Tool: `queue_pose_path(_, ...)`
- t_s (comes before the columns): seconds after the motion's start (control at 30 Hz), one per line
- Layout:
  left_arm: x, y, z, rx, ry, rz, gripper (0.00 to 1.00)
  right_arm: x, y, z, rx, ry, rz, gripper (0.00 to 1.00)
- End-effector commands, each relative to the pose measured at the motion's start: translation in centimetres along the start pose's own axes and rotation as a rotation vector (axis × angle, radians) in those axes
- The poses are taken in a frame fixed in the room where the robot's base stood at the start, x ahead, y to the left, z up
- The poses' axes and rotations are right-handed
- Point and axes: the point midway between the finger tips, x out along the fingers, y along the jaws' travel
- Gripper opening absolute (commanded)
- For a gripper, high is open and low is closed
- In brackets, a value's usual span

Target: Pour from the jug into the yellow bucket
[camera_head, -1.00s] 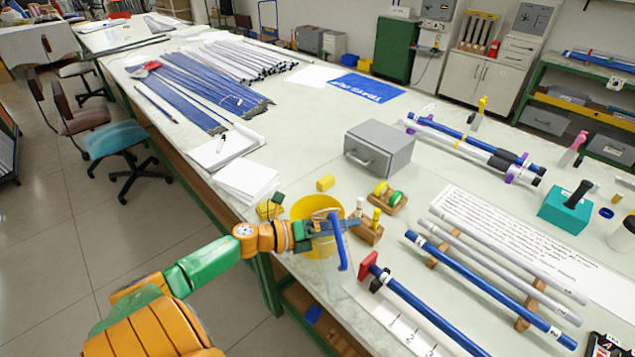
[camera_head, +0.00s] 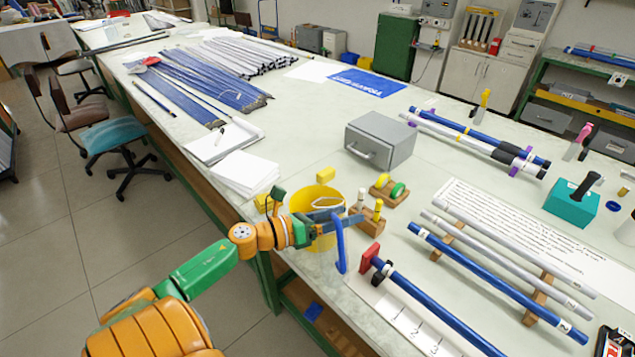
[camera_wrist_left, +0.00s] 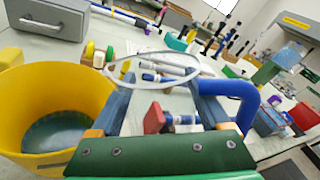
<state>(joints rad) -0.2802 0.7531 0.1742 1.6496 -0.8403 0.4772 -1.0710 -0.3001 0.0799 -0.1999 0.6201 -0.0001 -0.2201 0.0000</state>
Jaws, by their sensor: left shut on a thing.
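The yellow bucket (camera_head: 304,199) stands near the table's front edge. In the left wrist view the bucket (camera_wrist_left: 28,97) is at the left, with a grey-blue patch inside at its bottom. The clear jug shows mainly as a pale rim (camera_wrist_left: 152,76) and a blue handle (camera_wrist_left: 235,92); the handle also shows in the head view (camera_head: 340,246). My left gripper (camera_head: 340,217) is shut on the jug, its fingers on either side of the clear body, beside the bucket. The jug's contents and exact tilt are hard to tell. My right gripper is not in view.
A wooden block with pegs (camera_head: 370,219) stands close behind the gripper. A red-ended blue rod (camera_head: 430,308) lies to the right. A grey box (camera_head: 381,140) and a tape holder (camera_head: 389,191) are farther back. White papers (camera_head: 243,174) lie left of the bucket.

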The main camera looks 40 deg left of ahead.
Motion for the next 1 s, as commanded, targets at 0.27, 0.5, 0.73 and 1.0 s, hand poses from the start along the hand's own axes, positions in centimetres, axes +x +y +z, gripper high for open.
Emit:
queue_pose_path(0.27, 0.1, 0.4, -0.1, 0.192, -0.044, 0.0, 0.0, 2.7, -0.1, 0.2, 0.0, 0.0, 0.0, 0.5)
queue_pose_path(0.5, 0.2, 1.0, -0.7, 0.238, -0.056, 0.0, 0.0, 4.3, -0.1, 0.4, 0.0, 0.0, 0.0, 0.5)
queue_pose_path(0.73, 0.3, 1.6, -0.8, 0.42, -0.096, 0.0, 0.0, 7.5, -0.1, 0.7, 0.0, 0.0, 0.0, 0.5)
queue_pose_path(1.0, 0.3, 1.4, -0.3, 0.432, -0.099, 0.0, 0.0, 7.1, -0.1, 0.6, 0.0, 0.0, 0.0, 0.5)
